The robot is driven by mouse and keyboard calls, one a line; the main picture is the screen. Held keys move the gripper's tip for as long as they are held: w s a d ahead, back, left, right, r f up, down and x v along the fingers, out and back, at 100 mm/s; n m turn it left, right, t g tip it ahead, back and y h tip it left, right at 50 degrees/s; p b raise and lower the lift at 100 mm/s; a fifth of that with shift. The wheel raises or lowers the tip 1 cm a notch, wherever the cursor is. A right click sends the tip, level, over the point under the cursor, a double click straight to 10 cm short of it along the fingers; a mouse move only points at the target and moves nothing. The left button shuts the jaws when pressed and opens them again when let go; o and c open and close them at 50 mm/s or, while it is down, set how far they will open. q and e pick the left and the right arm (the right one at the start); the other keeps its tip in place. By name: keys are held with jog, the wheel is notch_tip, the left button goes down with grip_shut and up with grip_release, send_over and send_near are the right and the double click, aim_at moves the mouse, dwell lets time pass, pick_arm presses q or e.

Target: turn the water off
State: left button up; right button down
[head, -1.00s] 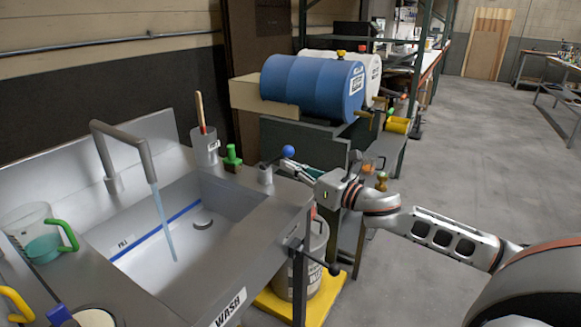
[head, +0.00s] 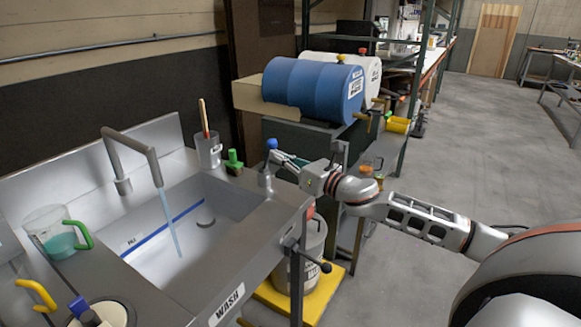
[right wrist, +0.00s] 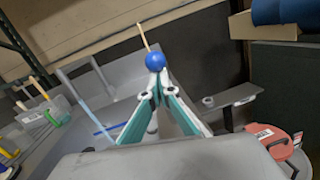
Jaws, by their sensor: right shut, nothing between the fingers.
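The sink faucet (head: 135,150) stands at the left, and a stream of water (head: 169,222) falls from it into the basin (head: 215,205). A lever with a blue ball knob (head: 272,144) stands on the sink's right rim, close to upright. My right gripper (head: 281,157) is shut and empty, its tips right by the knob on its right side. In the right wrist view the closed fingertips (right wrist: 156,78) sit just below the blue knob (right wrist: 155,61); I cannot tell if they touch it. My left gripper is not in view.
A measuring jug (head: 58,236) is at left. A bucket (head: 301,260) stands below on a yellow platform (head: 318,300). The floor at right is open.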

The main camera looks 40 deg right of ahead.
aim_at(274, 146)
jog(key=w+r+p, duration=0.2)
jog(key=r, duration=0.1)
jog(key=shift+w+a, duration=0.25)
jog(key=shift+a, duration=0.1)
jog(key=shift+w+a+r+p, duration=0.2)
jog(key=shift+w+r+p, duration=0.05)
jog(key=shift+w+p, duration=0.25)
jog(key=shift+w+a+p, duration=0.15)
jog(key=shift+a+p, duration=0.05)
jog(key=shift+p, duration=0.1)
jog(key=shift+w+f, duration=0.2)
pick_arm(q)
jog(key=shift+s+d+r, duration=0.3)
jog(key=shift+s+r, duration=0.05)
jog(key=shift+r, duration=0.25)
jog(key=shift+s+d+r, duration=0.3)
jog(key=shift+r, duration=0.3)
pick_arm(e)
jog(key=shift+a, duration=0.1)
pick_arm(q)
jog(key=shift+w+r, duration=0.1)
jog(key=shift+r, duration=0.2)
pick_arm(e)
jog(key=shift+a+f, duration=0.1)
jog(key=shift+f, duration=0.15)
jog(key=shift+s, duration=0.1)
